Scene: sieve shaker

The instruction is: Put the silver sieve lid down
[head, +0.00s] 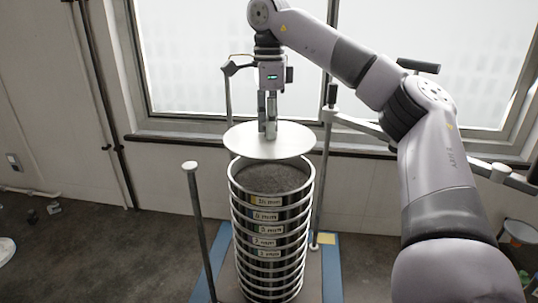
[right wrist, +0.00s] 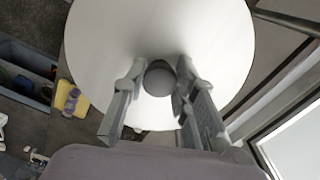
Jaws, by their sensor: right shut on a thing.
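The silver sieve lid (head: 247,141) is a flat round disc, held level just above the sieve stack (head: 268,225). My right gripper (head: 268,134) points down and is shut on the lid's knob. In the right wrist view the dark round knob (right wrist: 159,78) sits between the two fingers, with the pale lid (right wrist: 110,35) filling the upper middle. The stack is a tall column of metal sieves with size labels, its top open and showing grey granular material (head: 275,179). My left gripper is not in view.
Upright shaker rods stand around the stack, one front left (head: 199,225) and one at the right (head: 322,200). A clamp bar (head: 365,124) reaches out at the right. A blue base (head: 332,270) lies below. A window and wall are behind.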

